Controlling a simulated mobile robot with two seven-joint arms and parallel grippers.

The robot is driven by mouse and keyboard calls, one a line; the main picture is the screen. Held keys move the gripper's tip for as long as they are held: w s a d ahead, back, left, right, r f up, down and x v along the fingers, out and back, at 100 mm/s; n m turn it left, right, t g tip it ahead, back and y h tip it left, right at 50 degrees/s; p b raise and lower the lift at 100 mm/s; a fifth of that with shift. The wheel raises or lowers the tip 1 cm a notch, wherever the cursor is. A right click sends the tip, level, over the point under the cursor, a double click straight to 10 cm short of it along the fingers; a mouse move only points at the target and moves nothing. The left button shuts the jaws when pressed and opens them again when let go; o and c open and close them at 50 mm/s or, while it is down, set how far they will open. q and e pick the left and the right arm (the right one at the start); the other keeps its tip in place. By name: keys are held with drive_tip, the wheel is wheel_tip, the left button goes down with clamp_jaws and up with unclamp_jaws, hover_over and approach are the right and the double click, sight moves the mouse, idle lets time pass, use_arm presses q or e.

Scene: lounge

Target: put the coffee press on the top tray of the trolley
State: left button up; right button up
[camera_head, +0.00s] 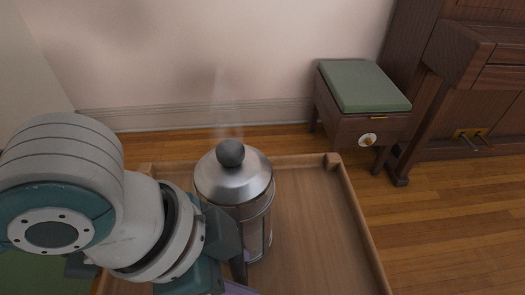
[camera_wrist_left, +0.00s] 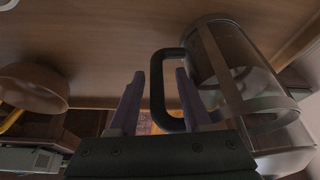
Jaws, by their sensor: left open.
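The coffee press (camera_head: 234,185) has a silver lid with a black knob and a clear body with metal bands. It looks upright over the wooden tray (camera_head: 315,225), apparently standing on it; its base is partly hidden by my arm. My left gripper (camera_head: 238,275) is at the near side of the press. In the left wrist view the gripper (camera_wrist_left: 160,73) is open, with its purple fingers on either side of the press's black handle (camera_wrist_left: 157,92). The glass body (camera_wrist_left: 245,75) is to the right of the fingers. My right gripper is not in view.
The tray has a raised wooden rim (camera_head: 362,225), and its right part is bare. A green-cushioned stool (camera_head: 362,88) and a dark wooden piano (camera_head: 465,80) stand beyond it. The left wrist view also shows a brown bowl (camera_wrist_left: 35,85) at left.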

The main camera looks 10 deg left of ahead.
use_arm(q)
wheel_tip(320, 180, up, 13)
drive_tip(key=s+a+n+t+p, duration=0.2)
drive_tip(key=n+p, duration=0.1)
drive_tip(key=p, duration=0.1)
drive_tip(key=s+a+f+n+y, duration=0.3)
drive_tip(key=s+a+n, duration=0.2)
drive_tip(key=a, duration=0.5)
drive_tip(key=shift+s+n+g+y, duration=0.3)
drive_tip(key=shift+s+n+y, duration=0.1)
drive_tip(key=shift+n, duration=0.8)
drive_tip(key=shift+a+f, duration=0.1)
